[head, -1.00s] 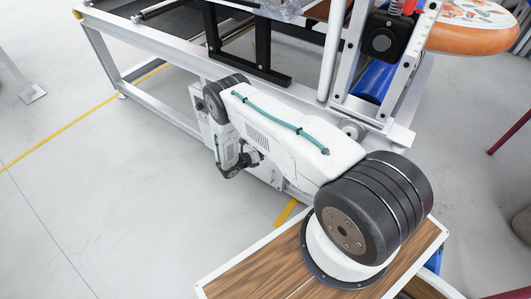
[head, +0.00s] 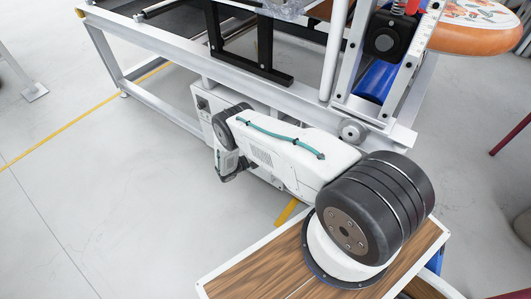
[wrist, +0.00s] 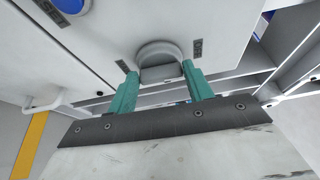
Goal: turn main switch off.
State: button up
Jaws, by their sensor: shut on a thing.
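The main switch, a grey rounded knob (wrist: 158,52), sits on the face of a white cabinet (wrist: 105,30) in the wrist view. My gripper (wrist: 160,71) has one teal finger on each side of the knob and is shut on it. Small dark labels flank the knob. In the head view the white cabinet (head: 200,88) stands under the frame's long rail. My arm covers much of it, and the knob and fingertips are hidden there.
A metal frame (head: 160,43) with black brackets runs above the cabinet. A white handle (wrist: 55,101) and a blue round part (wrist: 69,4) show near the knob in the wrist view. A yellow floor line (head: 95,109) lies left.

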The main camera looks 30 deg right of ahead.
dwell(0.4)
jog(key=o, duration=1)
jog(key=a, duration=0.8)
jog(key=shift+w+f, duration=0.1)
jog(key=shift+w, duration=0.1)
